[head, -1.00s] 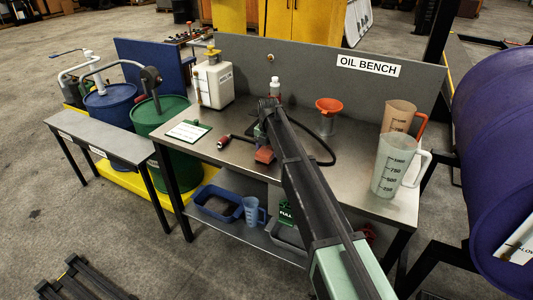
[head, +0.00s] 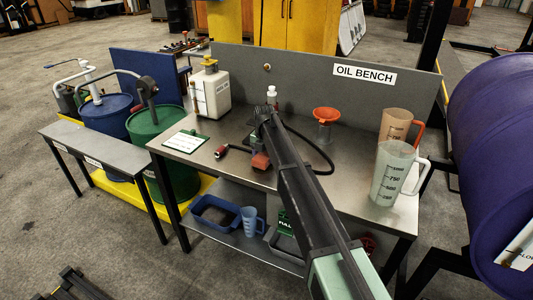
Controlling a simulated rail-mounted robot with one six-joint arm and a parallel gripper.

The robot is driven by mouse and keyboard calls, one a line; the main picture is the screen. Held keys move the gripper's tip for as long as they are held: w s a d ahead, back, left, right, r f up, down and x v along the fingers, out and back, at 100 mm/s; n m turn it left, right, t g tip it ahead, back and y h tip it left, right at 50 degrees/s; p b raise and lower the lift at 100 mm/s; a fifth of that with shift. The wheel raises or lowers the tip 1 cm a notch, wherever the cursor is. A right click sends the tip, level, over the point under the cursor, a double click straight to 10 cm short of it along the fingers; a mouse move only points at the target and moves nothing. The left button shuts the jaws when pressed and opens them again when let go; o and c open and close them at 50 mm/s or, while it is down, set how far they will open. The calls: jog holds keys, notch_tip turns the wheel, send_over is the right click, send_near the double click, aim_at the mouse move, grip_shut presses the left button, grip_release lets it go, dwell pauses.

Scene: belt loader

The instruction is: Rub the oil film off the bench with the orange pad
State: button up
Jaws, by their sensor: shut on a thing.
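The bench (head: 335,175) is a grey metal table with a back panel marked OIL BENCH. My gripper (head: 259,150) is low over the middle of its top, partly hidden by my own arm. It is shut on the orange pad (head: 261,161), a small red-orange block at or just above the bench surface. I cannot tell whether the pad touches the metal. I cannot make out a clear edge of the oil film; the top shows only soft shine and darker patches.
A black hose with a red end (head: 220,152) curves round the pad. A clipboard (head: 185,142), white canister (head: 210,94), white-capped bottle (head: 272,96) and orange funnel (head: 326,115) stand around. Two measuring jugs (head: 393,178) are at right. Bare top lies between the funnel and jugs.

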aim_at(255, 168)
jog(key=shift+s+a, duration=0.5)
jog(key=shift+s, duration=0.7)
jog(key=shift+s+a, duration=0.55)
jog(key=shift+s, duration=0.6)
jog(key=shift+s+a, duration=0.5)
jog(key=shift+s, duration=0.7)
jog(key=shift+a+r, duration=0.1)
jog(key=shift+a, duration=0.05)
jog(key=shift+w+a, duration=0.65)
jog(key=shift+w, duration=0.1)
jog(key=shift+w+d, duration=0.55)
jog(key=shift+w, duration=0.1)
jog(key=shift+w+d, duration=0.55)
jog(key=shift+w, duration=0.7)
jog(key=shift+w+d, duration=0.55)
jog(key=shift+w, duration=0.7)
jog(key=shift+w+d, duration=0.55)
jog(key=shift+w, duration=0.7)
notch_tip(255, 168, up, 7)
jog(key=p, duration=0.7)
jog(key=shift+d+r, duration=0.1)
jog(key=shift+r, duration=0.1)
jog(key=shift+f, duration=0.1)
